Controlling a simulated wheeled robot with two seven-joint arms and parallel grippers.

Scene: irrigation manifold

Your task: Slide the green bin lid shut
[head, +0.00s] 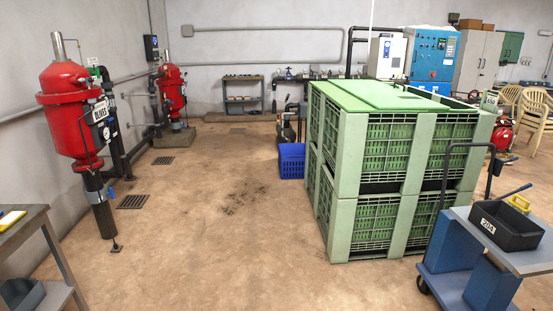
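A large green slatted bin (345,150) stands right of centre, on top of a second green bin (340,225). A flat light green lid (375,95) lies across the left and middle of the upper bin's top. A raised panel or second layer shows on its right half. To the right of the lid, part of the bin's top is uncovered and looks dark inside. Neither of my grippers is in view.
A blue cart (455,250) with a black tray (505,226) stands close to the bins' right front. A blue crate (291,161) sits by their left side. Red filter tanks (72,110) line the left wall. The floor (215,230) in the middle is clear.

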